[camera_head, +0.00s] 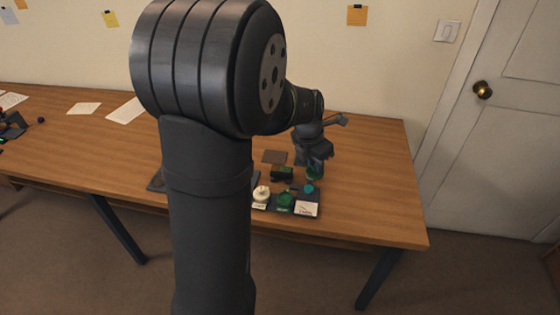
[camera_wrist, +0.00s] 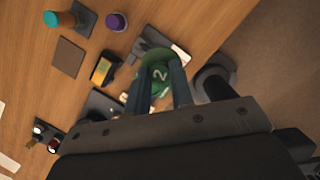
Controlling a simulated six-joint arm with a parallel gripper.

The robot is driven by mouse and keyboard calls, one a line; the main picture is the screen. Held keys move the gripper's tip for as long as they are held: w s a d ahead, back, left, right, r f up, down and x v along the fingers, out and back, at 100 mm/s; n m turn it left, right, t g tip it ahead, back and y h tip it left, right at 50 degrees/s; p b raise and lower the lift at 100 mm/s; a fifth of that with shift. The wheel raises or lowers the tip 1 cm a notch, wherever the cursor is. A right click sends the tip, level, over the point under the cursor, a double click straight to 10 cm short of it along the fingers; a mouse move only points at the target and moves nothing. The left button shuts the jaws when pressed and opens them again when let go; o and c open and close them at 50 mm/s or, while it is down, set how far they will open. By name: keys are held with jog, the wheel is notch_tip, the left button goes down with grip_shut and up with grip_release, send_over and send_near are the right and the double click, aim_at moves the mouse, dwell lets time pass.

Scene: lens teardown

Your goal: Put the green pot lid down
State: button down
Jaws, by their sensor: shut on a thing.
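The green lid, marked with a "2" (camera_wrist: 160,73), is between the two fingers of my gripper (camera_wrist: 163,85) in the wrist view. My gripper is shut on it. Darker green shows just behind the lid, and I cannot tell whether the lid touches anything beneath it. In the head view my gripper (camera_head: 315,171) is over the right part of the table, just behind the tray. A green pot (camera_head: 285,203) stands near the table's front edge, left of and nearer than my gripper.
A cream pot (camera_head: 261,194), a teal piece (camera_head: 309,188) and a white card (camera_head: 306,209) are close by. A dark box (camera_head: 282,174) and a flat brown mat (camera_head: 275,157) lie left of my gripper. A purple-topped piece (camera_wrist: 116,21) shows in the wrist view. The table's right end (camera_head: 385,190) is clear.

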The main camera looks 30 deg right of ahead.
jog(key=w+d+f+n+t, duration=0.1)
jog(key=w+d+n, duration=0.2)
jog(key=w, duration=0.3)
jog(key=w+d+f+n, duration=0.1)
jog(key=w+d+n, duration=0.2)
jog(key=w, duration=0.4)
jog(key=shift+y, duration=0.3)
jog(key=w+a+f, duration=0.1)
jog(key=w+f, duration=0.1)
jog(key=w, duration=0.1)
jog(key=w+a+f, duration=0.1)
jog(key=w+f, duration=0.1)
jog(key=w, duration=0.2)
jog(key=w+a+f, duration=0.1)
jog(key=w+f, duration=0.2)
jog(key=shift+w+a, duration=0.35)
jog(key=shift+w, duration=0.05)
jog(key=shift+w+f, duration=0.15)
jog(key=shift+w, duration=0.1)
jog(key=shift+a+f, duration=0.1)
jog(key=shift+f, duration=0.1)
jog(key=x, duration=0.3)
jog(key=shift+s+a+f, duration=0.15)
jog(key=shift+a+f, duration=0.1)
jog(key=shift+f, duration=0.15)
jog(key=shift+t, duration=0.3)
jog(key=c, duration=1.3)
grip_release()
jog(key=shift+f, duration=0.1)
jog(key=shift+o, duration=0.2)
